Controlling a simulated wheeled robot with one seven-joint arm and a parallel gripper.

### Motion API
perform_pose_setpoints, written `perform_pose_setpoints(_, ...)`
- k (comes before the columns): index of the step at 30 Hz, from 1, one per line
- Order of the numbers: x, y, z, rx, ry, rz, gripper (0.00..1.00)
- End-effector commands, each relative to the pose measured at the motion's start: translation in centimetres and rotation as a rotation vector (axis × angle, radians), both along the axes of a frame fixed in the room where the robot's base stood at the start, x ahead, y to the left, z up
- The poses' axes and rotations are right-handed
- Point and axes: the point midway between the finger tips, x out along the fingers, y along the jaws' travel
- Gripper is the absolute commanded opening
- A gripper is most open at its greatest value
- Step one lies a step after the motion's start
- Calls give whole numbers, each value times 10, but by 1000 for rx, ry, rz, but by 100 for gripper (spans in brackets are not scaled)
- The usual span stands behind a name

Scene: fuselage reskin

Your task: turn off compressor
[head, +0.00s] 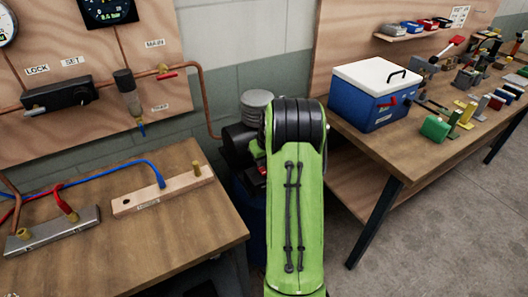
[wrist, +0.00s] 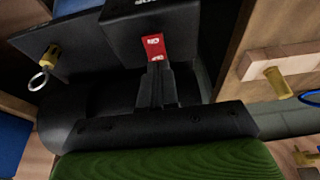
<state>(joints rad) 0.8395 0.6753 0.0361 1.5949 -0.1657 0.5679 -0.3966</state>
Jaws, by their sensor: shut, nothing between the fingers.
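The compressor (head: 238,143) stands on the floor between the two benches, largely hidden behind my green arm. Its black body, grey ribbed top (head: 257,99) and part of a blue tank show. In the wrist view, a red switch (wrist: 153,43) with white markings sits on a black box (wrist: 178,25). A small red patch, likely this switch, shows beside my arm in the head view. My gripper (wrist: 157,69) is shut and empty, its fingertips at the switch's lower end. I cannot tell whether they touch it. The gripper is hidden in the head view.
A brass fitting with a metal ring (wrist: 40,78) is left of the switch. The left bench (head: 180,235) holds a wooden block (head: 160,192) and hoses. A blue cooler (head: 368,100) and several tools are on the right bench. Floor at lower right is clear.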

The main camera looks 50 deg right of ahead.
Motion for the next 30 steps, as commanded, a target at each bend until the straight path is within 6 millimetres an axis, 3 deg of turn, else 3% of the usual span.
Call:
perform_pose_setpoints(5, 2, -1, -15, 0, -1, 0, 0)
perform_pose_setpoints(14, 2, -1, -16, -1, -2, 0, 0)
perform_pose_setpoints(17, 6, -2, -26, 3, 8, 2, 0)
perform_pose_setpoints(30, -5, 2, -28, 11, 16, -1, 0)
